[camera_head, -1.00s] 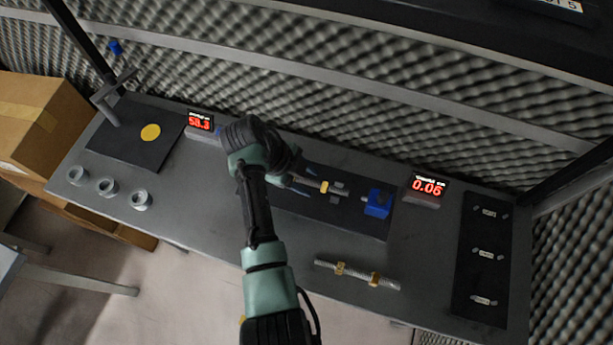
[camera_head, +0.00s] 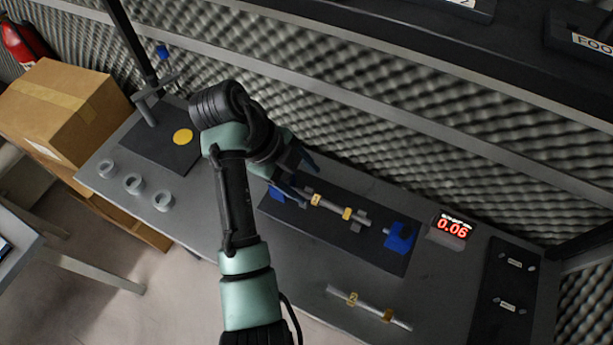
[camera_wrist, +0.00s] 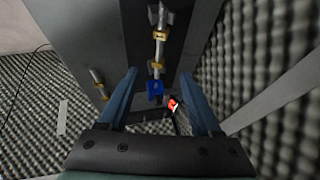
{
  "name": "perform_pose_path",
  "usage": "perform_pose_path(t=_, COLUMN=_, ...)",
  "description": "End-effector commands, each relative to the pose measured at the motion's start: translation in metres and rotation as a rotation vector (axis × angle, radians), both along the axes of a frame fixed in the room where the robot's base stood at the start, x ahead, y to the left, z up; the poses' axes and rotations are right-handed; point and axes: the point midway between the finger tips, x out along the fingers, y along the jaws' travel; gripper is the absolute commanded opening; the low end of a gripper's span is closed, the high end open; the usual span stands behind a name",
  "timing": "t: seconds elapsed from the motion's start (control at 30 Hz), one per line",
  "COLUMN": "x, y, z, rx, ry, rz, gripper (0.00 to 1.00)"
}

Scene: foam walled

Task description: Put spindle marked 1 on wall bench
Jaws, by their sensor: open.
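The spindle marked 1 (camera_head: 331,206) is a pale rod with two yellow bands. It lies over the dark fixture plate (camera_head: 373,250), between blue blocks, and also shows in the wrist view (camera_wrist: 159,50). The fixture stands on the grey wall bench (camera_head: 300,265). My gripper (camera_head: 306,178) is open, its blue fingers near the rod's left end in the head view. In the wrist view my gripper's fingers (camera_wrist: 159,73) spread wide with the rod and a blue block (camera_wrist: 155,90) between them in the picture. I see no contact; the exact gap is unclear.
A second spindle, marked 2 (camera_head: 370,308), lies on the bench's front part. A red display (camera_head: 453,228) reads 0.06 beside the right blue block (camera_head: 400,238). Several grey rings (camera_head: 133,183) sit at left near a post stand (camera_head: 150,108). Foam wall (camera_head: 400,140) rises behind.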

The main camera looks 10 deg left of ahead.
Motion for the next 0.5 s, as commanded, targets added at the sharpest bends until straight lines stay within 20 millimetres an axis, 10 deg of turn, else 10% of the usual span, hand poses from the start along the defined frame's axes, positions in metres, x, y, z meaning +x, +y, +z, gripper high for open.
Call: perform_pose_path(t=0.5, x=-0.032, y=-0.023, z=-0.027, rx=-0.059, ry=-0.170, rz=-0.001, gripper=0.68)
